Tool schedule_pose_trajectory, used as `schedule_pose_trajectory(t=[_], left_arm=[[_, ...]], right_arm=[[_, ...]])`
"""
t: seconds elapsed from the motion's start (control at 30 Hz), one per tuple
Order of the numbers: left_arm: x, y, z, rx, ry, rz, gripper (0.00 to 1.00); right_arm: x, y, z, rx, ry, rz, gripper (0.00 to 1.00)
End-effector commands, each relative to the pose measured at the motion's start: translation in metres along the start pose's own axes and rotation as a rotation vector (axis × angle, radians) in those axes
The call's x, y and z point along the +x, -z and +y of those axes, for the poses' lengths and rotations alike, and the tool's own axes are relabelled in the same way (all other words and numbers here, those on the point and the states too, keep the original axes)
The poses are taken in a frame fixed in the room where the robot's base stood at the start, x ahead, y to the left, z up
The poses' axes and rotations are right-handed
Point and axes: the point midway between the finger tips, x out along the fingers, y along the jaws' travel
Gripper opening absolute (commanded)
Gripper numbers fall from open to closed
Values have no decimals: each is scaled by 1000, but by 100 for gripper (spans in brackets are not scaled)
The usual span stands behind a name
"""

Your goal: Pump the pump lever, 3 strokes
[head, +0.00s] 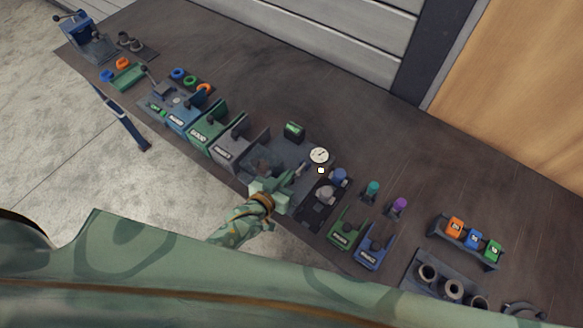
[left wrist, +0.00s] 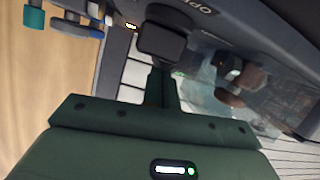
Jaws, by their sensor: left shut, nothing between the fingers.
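The pump station, a dark grey base (head: 290,150) with a round white gauge (head: 319,155), stands at mid-bench. My left gripper (head: 272,187) is at its near edge, shut and empty. A short grey bar (head: 299,170), perhaps the pump lever, shows just right of the gripper; most of the lever cannot be made out. In the left wrist view the shut fingers (left wrist: 163,88) point at a dark block (left wrist: 162,42), and I cannot tell whether they touch it. A grey panel (left wrist: 235,22) with part of a word lies beside it. My right gripper is not in view.
Green and grey bins (head: 209,127) stand left of the station. Right of it are a green holder (head: 346,229), a blue holder (head: 374,247) and a rack of coloured blocks (head: 468,242). The bench's back strip (head: 240,75) is clear.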

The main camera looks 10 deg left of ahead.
Motion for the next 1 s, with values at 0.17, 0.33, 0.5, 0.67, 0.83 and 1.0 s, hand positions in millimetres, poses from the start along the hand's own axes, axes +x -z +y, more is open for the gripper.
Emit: schedule_pose_trajectory(t=[0.17,0.33,0.5,0.67,0.83,1.0], left_arm=[[-2,-4,0,2,1,-11,0],[-3,-5,0,2,1,-13,0],[-18,-5,0,3,1,-16,0],[-52,-4,0,3,1,-16,0],[-94,-2,0,0,0,-11,0],[-130,-1,0,1,0,-7,0]], right_arm=[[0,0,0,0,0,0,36],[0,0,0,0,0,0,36],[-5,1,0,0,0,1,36],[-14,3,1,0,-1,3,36],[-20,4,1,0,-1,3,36],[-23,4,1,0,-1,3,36]])
